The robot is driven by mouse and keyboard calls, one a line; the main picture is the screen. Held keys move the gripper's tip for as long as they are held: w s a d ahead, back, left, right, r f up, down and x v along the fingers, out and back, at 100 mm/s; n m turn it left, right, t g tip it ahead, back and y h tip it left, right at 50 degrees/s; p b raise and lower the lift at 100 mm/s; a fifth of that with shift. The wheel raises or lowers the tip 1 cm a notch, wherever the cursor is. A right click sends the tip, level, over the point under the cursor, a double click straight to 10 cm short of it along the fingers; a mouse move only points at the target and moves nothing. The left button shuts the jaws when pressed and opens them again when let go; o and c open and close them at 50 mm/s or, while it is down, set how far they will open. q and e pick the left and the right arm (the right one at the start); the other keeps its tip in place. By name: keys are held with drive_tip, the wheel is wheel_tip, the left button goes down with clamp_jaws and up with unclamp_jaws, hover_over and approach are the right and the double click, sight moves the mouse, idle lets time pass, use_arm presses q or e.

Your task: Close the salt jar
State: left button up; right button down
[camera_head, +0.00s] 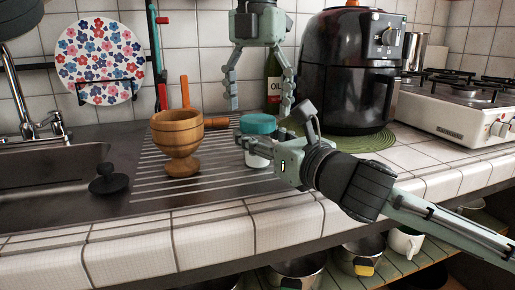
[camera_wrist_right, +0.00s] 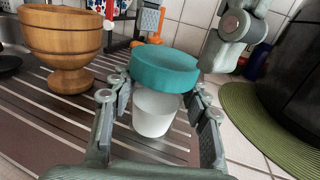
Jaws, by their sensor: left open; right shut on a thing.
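The salt jar is a small white pot (camera_head: 256,158) with a wide teal lid (camera_head: 258,125), on the ribbed drainboard. In the right wrist view the lid (camera_wrist_right: 165,68) sits over the top of the white jar (camera_wrist_right: 155,112) and looks slightly tilted; I cannot tell whether it is fully seated. My right gripper (camera_wrist_right: 158,100) is shut on the jar body below the lid, one finger on each side. My left gripper (camera_head: 258,108) is open and points down directly above the lid, its fingers spread either side and empty.
A wooden goblet-shaped mortar (camera_head: 178,138) stands left of the jar, with a black sink plug (camera_head: 109,180) beyond it. A black air fryer (camera_head: 350,75) on a green mat (camera_head: 372,140) stands at the right. An oil bottle (camera_head: 273,78) is behind my left gripper.

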sight(266, 139)
use_arm(q)
wheel_tip(266, 139, up, 10)
idle(0.4)
use_arm(e)
drive_tip(key=c, duration=0.7)
unclamp_jaws()
drive_tip(key=v, duration=0.7)
drive_tip(key=shift+s+d, duration=0.2)
drive_tip(key=shift+s, duration=0.05)
